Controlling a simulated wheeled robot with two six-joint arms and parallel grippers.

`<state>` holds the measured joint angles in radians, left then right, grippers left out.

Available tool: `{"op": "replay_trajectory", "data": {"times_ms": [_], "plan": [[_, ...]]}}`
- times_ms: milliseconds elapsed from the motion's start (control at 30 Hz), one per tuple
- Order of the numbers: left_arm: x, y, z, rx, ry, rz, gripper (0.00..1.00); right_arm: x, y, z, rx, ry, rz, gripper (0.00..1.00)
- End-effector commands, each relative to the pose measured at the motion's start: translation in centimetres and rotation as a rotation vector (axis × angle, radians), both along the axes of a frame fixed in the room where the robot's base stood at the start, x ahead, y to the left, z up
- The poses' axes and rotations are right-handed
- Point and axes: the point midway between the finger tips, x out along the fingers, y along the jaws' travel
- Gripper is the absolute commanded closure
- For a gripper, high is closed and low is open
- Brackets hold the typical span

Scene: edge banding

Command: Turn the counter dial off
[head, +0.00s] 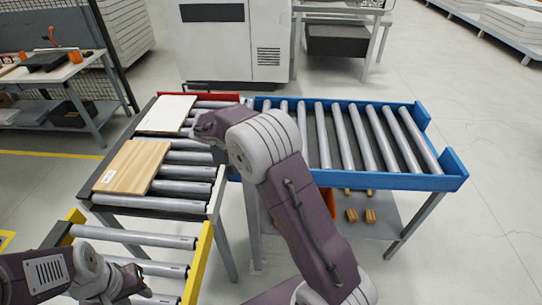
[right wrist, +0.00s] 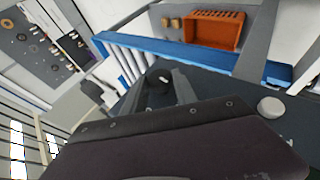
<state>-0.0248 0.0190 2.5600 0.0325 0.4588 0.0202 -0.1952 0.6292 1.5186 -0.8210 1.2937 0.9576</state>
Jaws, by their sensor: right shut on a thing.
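In the right wrist view, a dark round knob with a light mark, seemingly the counter dial (right wrist: 158,78), sits on a dark panel (right wrist: 240,100) with a pale round button (right wrist: 270,106). My right gripper (right wrist: 168,90) is shut on this knob; its own body hides much of the contact. In the head view my right gripper (head: 203,127) is over the dark-framed roller table, and the dial is hidden behind my wrist. My left gripper (head: 135,290) is low at the left, near the yellow-sided rollers and away from the dial; its fingers are unclear.
A white board (head: 165,113) and a wooden board (head: 133,167) lie on the dark-framed rollers. A blue-sided roller conveyor (head: 450,183) stands to the right. An orange bin (right wrist: 213,30) and small wooden blocks (head: 351,215) sit on its lower shelf.

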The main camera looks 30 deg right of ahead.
Motion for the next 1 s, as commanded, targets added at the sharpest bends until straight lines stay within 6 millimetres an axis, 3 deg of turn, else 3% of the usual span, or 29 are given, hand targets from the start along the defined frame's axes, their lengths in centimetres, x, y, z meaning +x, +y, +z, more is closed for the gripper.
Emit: {"op": "replay_trajectory", "data": {"times_ms": [67, 100, 167, 567, 800, 1000], "plan": [[0.0, 0.0, 0.0, 0.0, 0.0, 0.0, 0.64, 0.1, 0.0, 0.1, -0.001, -0.003, 0.001, 1.0], [0.0, 0.0, 0.0, 0.0, 0.0, 0.0, 0.64, 0.1, 0.0, 0.1, -0.001, -0.003, 0.001, 0.63], [0.0, 0.0, 0.0, 0.0, 0.0, 0.0, 0.64, 0.1, 0.0, 0.1, -0.001, -0.002, 0.001, 0.47], [0.0, 0.0, -0.4, 0.0, 0.0, 0.0, 0.64, 0.1, 0.7, 0.5, 0.0, -0.005, 0.002, 0.45], [0.0, 0.0, -1.4, 0.0, 0.0, 0.0, 0.64, 0.1, 4.5, 4.1, 0.001, -0.005, 0.003, 0.45], [0.0, 0.0, -1.5, 0.0, 0.0, 0.0, 0.64, 0.0, 6.3, 6.1, 0.0, -0.002, 0.001, 0.45]]}}
